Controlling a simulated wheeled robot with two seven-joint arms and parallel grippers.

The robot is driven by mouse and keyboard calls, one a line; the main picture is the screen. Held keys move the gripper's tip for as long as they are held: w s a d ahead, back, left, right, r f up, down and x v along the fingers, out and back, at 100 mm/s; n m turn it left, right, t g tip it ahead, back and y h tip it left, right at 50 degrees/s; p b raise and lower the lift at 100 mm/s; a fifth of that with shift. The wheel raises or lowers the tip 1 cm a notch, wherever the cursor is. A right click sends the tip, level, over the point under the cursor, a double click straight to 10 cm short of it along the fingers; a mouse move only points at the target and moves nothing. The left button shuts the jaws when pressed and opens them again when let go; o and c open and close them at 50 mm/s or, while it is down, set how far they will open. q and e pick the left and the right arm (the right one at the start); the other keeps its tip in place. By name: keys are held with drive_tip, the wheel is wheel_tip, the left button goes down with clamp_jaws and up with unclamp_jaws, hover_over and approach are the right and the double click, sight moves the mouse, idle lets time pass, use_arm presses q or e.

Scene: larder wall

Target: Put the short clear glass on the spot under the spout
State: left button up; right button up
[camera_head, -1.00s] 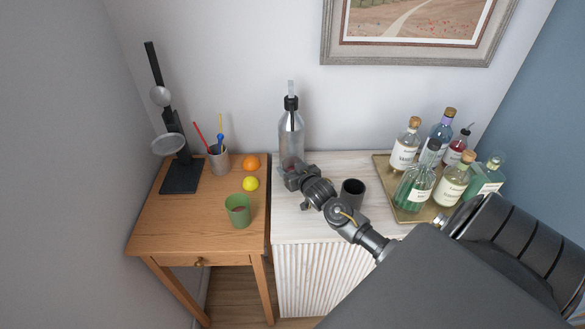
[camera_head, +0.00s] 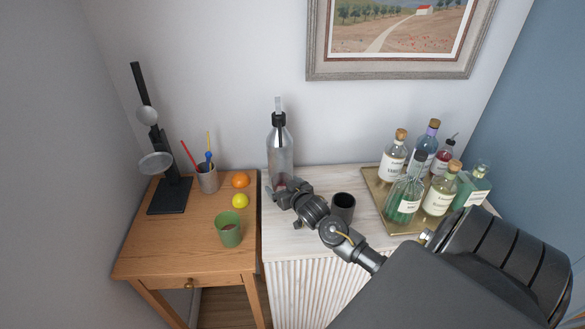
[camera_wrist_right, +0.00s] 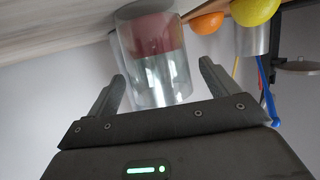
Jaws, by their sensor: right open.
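The short clear glass (camera_wrist_right: 170,80) shows large in the right wrist view, which looks upside down. A reddish band shows in or through it. My right gripper (camera_wrist_right: 162,74) is open, with one finger on each side of the glass. I cannot tell whether either finger touches it. In the head view my right gripper (camera_head: 280,191) is low at the base of a tall clear bottle (camera_head: 280,152) with a black top, and the glass is mostly hidden there. A black stand (camera_head: 170,195) with a round metal bowl stands at the left. My left gripper is not in view.
An orange (camera_head: 240,180), a lemon (camera_head: 240,201), a green cup (camera_head: 229,234) and a metal cup of sticks (camera_head: 208,182) stand on the wooden table. A dark cup (camera_head: 343,204) is right of my gripper. A tray (camera_head: 377,196) holds several bottles.

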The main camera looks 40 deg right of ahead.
drive_tip(key=b+v, duration=0.1)
drive_tip(key=v, duration=0.9)
drive_tip(key=shift+s+r+b, duration=0.15)
drive_tip(key=shift+b, duration=0.2)
drive_tip(key=shift+r, duration=0.1)
